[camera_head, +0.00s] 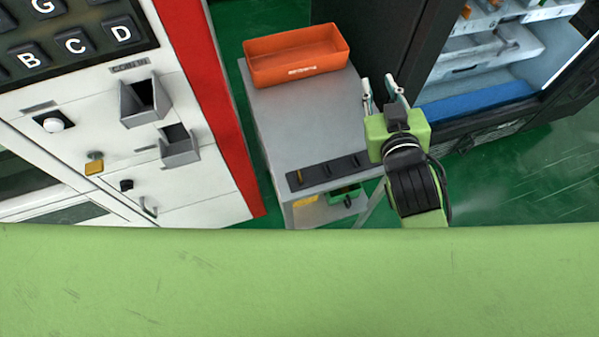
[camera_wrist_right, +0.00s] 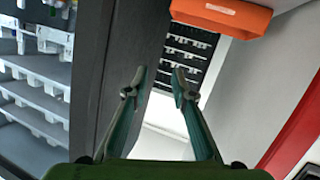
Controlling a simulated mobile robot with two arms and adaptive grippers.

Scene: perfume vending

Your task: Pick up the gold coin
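A small gold piece that looks like the coin (camera_head: 299,177) stands in the left slot of a black holder (camera_head: 316,174) at the front edge of a grey table (camera_head: 306,117). It is too small to make out clearly. My right gripper (camera_head: 385,86) is at the right side of the table, to the right of and apart from the holder. Its fingers are spread and empty; they also show apart in the right wrist view (camera_wrist_right: 159,82). I cannot make out the coin in the wrist view. My left gripper is not in view.
An orange bin (camera_head: 296,58) sits at the table's back; it also shows in the wrist view (camera_wrist_right: 224,13). A white vending machine (camera_head: 205,190) with lettered buttons and a red edge stands left. An open dark cabinet (camera_head: 392,45) with pale shelves stands right, close to my right gripper.

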